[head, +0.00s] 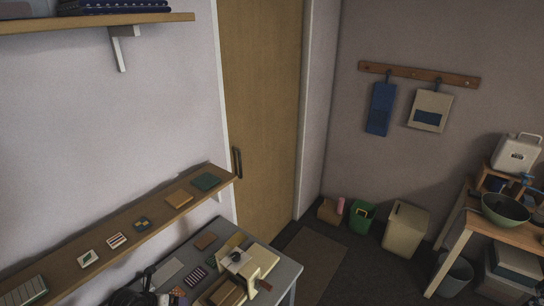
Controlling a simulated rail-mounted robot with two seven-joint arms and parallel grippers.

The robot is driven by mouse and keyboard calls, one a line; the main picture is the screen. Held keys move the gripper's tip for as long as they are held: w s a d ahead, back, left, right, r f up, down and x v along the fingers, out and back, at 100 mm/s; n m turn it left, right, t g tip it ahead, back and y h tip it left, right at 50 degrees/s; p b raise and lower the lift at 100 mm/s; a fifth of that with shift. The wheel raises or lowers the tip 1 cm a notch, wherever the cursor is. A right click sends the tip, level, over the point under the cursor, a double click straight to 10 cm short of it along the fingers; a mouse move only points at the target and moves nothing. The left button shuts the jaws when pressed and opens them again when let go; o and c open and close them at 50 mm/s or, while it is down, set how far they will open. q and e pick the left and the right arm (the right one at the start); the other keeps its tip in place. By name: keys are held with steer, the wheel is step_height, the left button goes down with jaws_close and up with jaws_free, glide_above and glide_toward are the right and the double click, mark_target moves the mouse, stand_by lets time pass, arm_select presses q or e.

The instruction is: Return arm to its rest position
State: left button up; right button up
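Neither of my grippers can be made out in the head view. A dark shape (128,296) is cut off at the bottom edge, left of the middle. I cannot tell what it is. A grey table (284,272) stands at the bottom middle, with a cream machine-like object (258,262) and small flat patches of cloth or card on it.
A long wooden shelf (60,272) with small flat items runs along the left wall. A wooden door (258,110) stands behind the table. At the right are a cream bin (405,230), a green bucket (361,217) and a wooden bench (460,222) with a green bowl (505,209).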

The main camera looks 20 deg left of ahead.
arm_select(q)
steer(key=w+d+r+n+t+h, duration=0.1)
steer(key=w+r+t, duration=0.15)
steer(key=r, duration=0.25)
steer(key=w+d+r+n+t, duration=0.1)
steer(key=w+d+r+t, duration=0.1)
steer(key=r+t, duration=0.25)
steer(key=w+d+r+n+t+h, duration=0.1)
steer(key=w+r+n+t, duration=0.15)
steer(key=r, duration=0.35)
step_height(320, 180, up, 10)
steer(key=s+a+n+t+y, duration=0.2)
steer(key=a+n+t+y, duration=0.15)
steer(key=n+y, duration=0.95)
steer(key=s+d+f+n+g+h+p, duration=0.1)
steer(key=s+d+f+n+g+h, duration=0.2)
steer(key=s, duration=0.8)
steer(key=s+d+f+n+g+h+p, duration=0.1)
steer(key=s+d+f+n+g+h, duration=0.1)
steer(key=s+d+f+n+g, duration=0.3)
steer(key=s+d+f+n+g+h+p, duration=0.1)
steer(key=s+d+f+n+g+h, duration=0.2)
steer(key=s+d+f, duration=0.7)
steer(key=s+d+n+g, duration=0.2)
steer(key=s+d+g, duration=0.2)
steer(key=s, duration=0.3)
steer(key=shift+s+g+h, duration=0.15)
steer(key=shift+g+h, duration=0.15)
steer(key=shift+g, duration=0.1)
